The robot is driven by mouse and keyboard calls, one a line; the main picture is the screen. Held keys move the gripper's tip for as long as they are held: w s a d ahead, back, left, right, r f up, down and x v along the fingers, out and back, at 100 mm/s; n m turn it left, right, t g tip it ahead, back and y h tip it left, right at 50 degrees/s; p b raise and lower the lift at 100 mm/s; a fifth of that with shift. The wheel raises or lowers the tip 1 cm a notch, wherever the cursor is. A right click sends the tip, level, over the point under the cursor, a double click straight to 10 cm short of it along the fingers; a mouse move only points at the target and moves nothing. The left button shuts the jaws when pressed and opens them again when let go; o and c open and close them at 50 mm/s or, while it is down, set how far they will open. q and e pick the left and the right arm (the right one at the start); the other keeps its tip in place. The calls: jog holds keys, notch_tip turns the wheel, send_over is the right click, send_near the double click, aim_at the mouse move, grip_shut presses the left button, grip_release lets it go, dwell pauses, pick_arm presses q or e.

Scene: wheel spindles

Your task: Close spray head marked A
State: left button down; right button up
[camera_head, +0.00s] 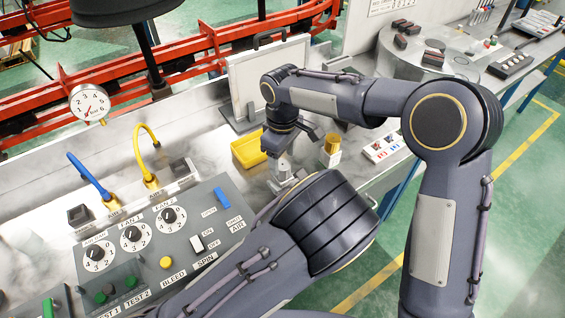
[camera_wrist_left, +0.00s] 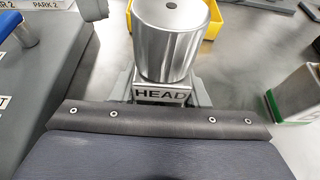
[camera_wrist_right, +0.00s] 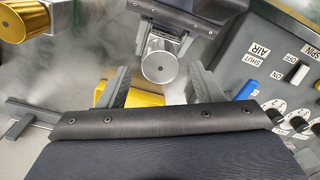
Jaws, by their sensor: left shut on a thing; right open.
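A silver cylinder on a block marked "HEAD" (camera_wrist_left: 170,45) stands between the fingers of my left gripper (camera_wrist_left: 160,90), which is shut on it. No letter after "HEAD" can be read. In the right wrist view the same silver head (camera_wrist_right: 159,66) shows end-on, with my left gripper behind it at the top. My right gripper (camera_wrist_right: 160,88) is open, its fingers spread to either side of the head's near end; I cannot tell whether they touch it. In the head view my arms cover much of the head (camera_head: 282,172).
A yellow bin (camera_head: 247,149) stands behind the grippers, and a brass cylinder (camera_head: 332,150) to the right. The grey control panel (camera_head: 150,245) with knobs and switches, including a blue shut-air switch (camera_head: 222,197), lies close on the left. Blue and yellow hoses rise beyond it.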

aim_at(282, 164)
jog(key=shift+r, duration=0.2)
jog(key=shift+c, duration=0.6)
jog(key=shift+r, duration=1.75)
jog(key=shift+f, duration=4.05)
jog(key=c, duration=1)
jog(key=o, duration=1.2)
jog(key=shift+r, duration=0.15)
